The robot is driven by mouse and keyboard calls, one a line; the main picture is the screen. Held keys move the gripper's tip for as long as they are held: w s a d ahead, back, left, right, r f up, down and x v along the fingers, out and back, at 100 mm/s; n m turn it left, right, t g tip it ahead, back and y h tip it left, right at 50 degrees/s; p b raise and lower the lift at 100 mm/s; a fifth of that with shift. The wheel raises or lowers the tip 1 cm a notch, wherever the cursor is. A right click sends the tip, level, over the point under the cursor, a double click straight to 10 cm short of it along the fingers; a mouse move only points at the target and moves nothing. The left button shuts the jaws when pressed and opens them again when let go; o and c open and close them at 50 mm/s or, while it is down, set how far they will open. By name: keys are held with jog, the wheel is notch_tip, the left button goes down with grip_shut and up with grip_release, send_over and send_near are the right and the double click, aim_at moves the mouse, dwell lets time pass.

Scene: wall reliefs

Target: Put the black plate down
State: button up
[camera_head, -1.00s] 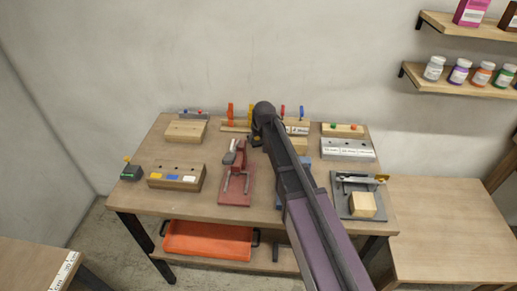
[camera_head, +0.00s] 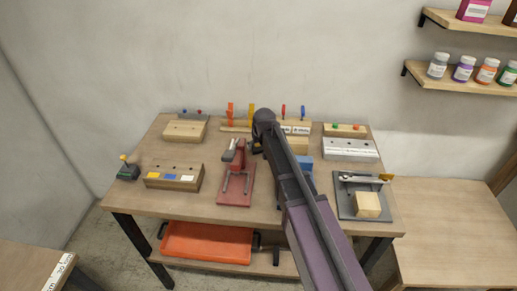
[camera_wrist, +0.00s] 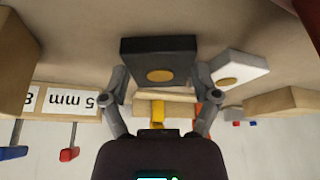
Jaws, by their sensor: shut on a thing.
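The black plate (camera_wrist: 158,47), a dark square block with a round gold spot, is between the two fingers of my gripper (camera_wrist: 160,78) in the wrist view. My gripper is shut on it. A light grey plate (camera_wrist: 246,66) with a similar gold spot is just right of it there. I cannot tell whether the black plate touches the surface under it. In the head view my arm hides most of the gripper and the plate, near the middle back of the table.
The wooden table (camera_head: 150,211) bears a red stand (camera_head: 236,188) left of my arm and a wooden block with slots (camera_head: 174,178). A grey fixture (camera_head: 349,204) is at the right. Coloured clips (camera_head: 230,112) stand at the back. An orange tray (camera_head: 205,242) is below.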

jog(key=shift+f, duration=0.25)
jog(key=o, duration=1.1)
jog(key=shift+c, duration=0.2)
jog(key=shift+r, duration=0.2)
jog(key=p+v, duration=1.1)
jog(key=v, duration=0.1)
dwell(0.6)
jog(key=shift+m+g+h, duration=0.5)
jog(key=shift+m+g, duration=0.4)
jog(key=s+d, duration=0.2)
jog(key=d, duration=0.1)
jog(key=s+d, duration=0.3)
jog(key=d, duration=0.1)
jog(key=s+d+f, duration=0.1)
jog(key=s+d, duration=0.2)
jog(key=d, duration=0.1)
jog(key=shift+s, duration=0.25)
jog(key=s+d+m+g, duration=0.2)
jog(key=s+d, duration=0.8)
jog(key=s, duration=0.2)
jog(key=shift+f+g+h, duration=0.15)
jog(key=shift+g+h, duration=0.15)
